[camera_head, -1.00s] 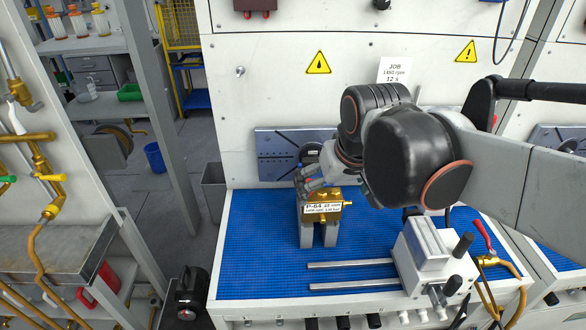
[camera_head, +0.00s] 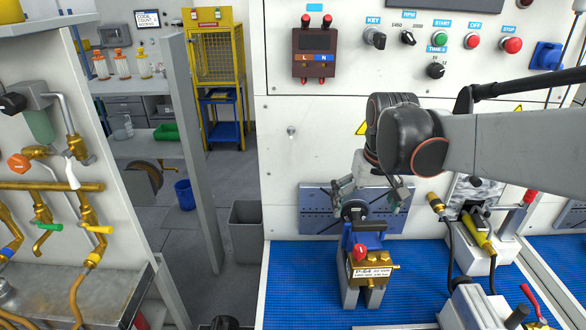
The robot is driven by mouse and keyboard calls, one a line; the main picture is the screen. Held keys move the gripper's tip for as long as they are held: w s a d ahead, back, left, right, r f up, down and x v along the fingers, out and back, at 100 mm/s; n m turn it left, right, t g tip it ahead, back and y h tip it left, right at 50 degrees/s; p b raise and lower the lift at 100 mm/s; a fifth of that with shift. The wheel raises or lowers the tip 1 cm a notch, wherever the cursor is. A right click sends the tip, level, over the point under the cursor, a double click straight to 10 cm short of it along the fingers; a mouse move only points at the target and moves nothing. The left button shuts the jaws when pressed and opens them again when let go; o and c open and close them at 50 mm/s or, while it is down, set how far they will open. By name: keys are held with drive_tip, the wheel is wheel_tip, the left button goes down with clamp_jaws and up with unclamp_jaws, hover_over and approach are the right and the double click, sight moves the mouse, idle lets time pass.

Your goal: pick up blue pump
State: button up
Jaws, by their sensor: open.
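The blue pump (camera_head: 369,239) sits upright on a grey stand on the blue bench mat. It has a brass front with a white P-64 label and a red knob, and a dark round part shows at its back. My gripper (camera_head: 373,199) is just above and behind the pump, with its fingers spread to either side of the pump's back end. I cannot tell whether they touch it. My arm comes in from the right.
A slotted grey plate (camera_head: 317,211) stands at the back of the blue mat (camera_head: 300,285). A control panel (camera_head: 430,45) with knobs and buttons rises behind. A fixture with hoses and a yellow-handled fitting (camera_head: 482,235) is to the right. A grey bin (camera_head: 246,232) stands left of the bench.

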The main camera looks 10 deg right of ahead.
drive_tip(key=r+g+p, duration=0.1)
drive_tip(key=g+p, duration=0.1)
drive_tip(key=p, duration=0.2)
hover_over(371, 225)
drive_tip(key=s, duration=0.1)
drive_tip(key=shift+m, duration=0.3)
drive_tip(key=f, duration=0.3)
drive_tip(key=f+b, duration=0.1)
drive_tip(key=f, duration=0.4)
drive_tip(key=shift+w+d+f, duration=0.15)
drive_tip(key=shift+w+f, duration=0.1)
drive_tip(key=shift+f, duration=0.05)
drive_tip(key=f, duration=0.2)
drive_tip(key=f+b, duration=0.1)
drive_tip(key=f, duration=0.1)
drive_tip(key=shift+w+f, duration=0.1)
drive_tip(key=shift+w, duration=0.25)
drive_tip(key=shift+s+f, duration=0.1)
drive_tip(key=shift+f, duration=0.35)
drive_tip(key=c, duration=1.9)
drive_tip(key=shift+r, duration=0.1)
